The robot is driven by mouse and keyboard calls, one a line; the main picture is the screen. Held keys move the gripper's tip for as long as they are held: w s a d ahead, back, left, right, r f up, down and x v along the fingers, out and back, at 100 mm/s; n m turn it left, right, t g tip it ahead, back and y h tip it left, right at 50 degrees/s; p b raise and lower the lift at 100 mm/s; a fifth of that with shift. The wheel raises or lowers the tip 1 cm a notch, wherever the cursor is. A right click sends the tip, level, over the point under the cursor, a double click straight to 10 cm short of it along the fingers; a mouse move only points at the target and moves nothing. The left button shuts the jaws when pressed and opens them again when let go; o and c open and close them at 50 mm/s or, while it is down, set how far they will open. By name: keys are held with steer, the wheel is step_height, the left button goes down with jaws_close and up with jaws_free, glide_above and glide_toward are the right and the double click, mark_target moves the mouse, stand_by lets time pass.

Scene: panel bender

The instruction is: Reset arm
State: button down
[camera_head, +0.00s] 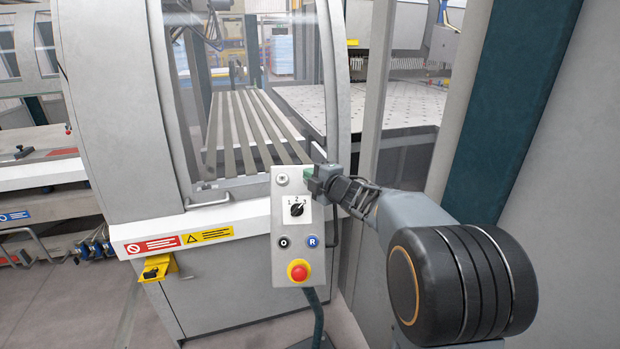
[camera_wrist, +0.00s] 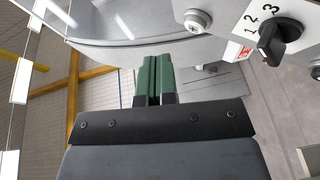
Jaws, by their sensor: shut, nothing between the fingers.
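My gripper (camera_head: 309,172) is at the upper right edge of the grey control panel (camera_head: 283,264) in the head view. In the wrist view my gripper (camera_wrist: 155,62) shows two green fingers side by side, shut and empty. The panel carries a black rotary selector (camera_head: 296,209) marked 1, 2, 3. This selector also shows at the upper right of the wrist view (camera_wrist: 279,42), to the right of the fingers and apart from them. My arm reaches in from the right side of the head view and hides part of the machine behind it.
Below the selector are a black button (camera_head: 284,243), a blue R button (camera_head: 313,242) and a red emergency stop (camera_head: 298,271). A machine door with a window stands behind, with a slatted table (camera_head: 245,125) inside. A dark teal post (camera_head: 512,105) stands at the right.

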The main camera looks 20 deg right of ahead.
steer(key=s+d+f+m+g+h, duration=0.2)
steer(key=d+f+m+g+h, duration=0.1)
steer(key=d+f+m+h, duration=0.5)
steer(key=s+f+m+g+h, duration=0.2)
steer(key=s+f+m+g, duration=0.15)
steer(key=s+m, duration=0.5)
steer(key=s+a+m+g+y, duration=0.1)
steer(key=s+a+m+g, duration=0.1)
steer(key=s+a, duration=0.3)
steer(key=s+a+m+g+y, duration=0.2)
steer(key=s+a, duration=0.3)
steer(key=s, duration=0.9)
steer(key=shift+s+f+g+y, duration=0.15)
steer(key=shift+s+g+y, duration=0.15)
steer(key=shift+g, duration=0.35)
steer(key=c, duration=1.8)
jaws_free()
